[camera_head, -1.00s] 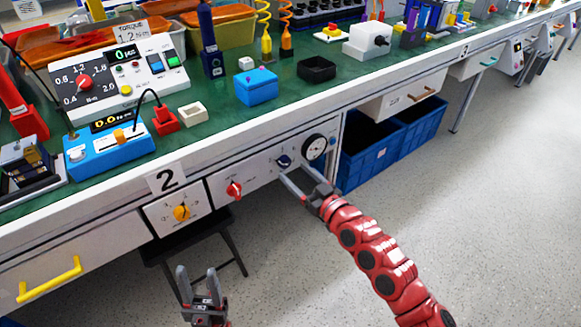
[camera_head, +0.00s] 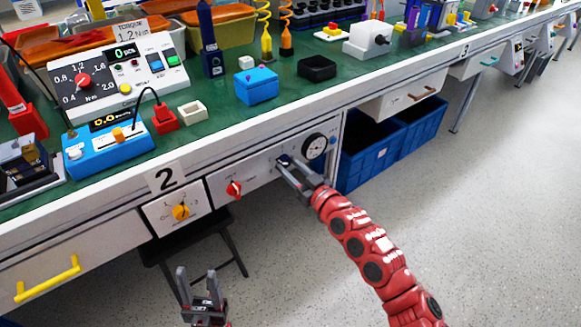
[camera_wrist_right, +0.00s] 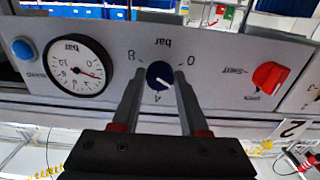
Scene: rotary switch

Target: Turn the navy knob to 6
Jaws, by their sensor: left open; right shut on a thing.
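The navy knob (camera_wrist_right: 159,75) sits on a pale panel marked 0, 4, 8 and bar. The right wrist view shows it upside down. Its white pointer line slants between the 4 and the 0. In the head view the knob (camera_head: 283,160) is mostly covered by my right gripper (camera_head: 286,166). My right gripper (camera_wrist_right: 160,82) is shut on the knob, one finger on each side. My left gripper (camera_head: 201,280) is open and empty, low in front of the bench, away from the panel.
A round black-rimmed gauge (camera_wrist_right: 80,67) and a blue button (camera_wrist_right: 23,48) are beside the knob. A red knob (camera_head: 234,189) and a yellow knob (camera_head: 181,212) are further left along the panels. A dark stool (camera_head: 210,250) stands under the bench. Blue crates (camera_head: 362,158) stand at right.

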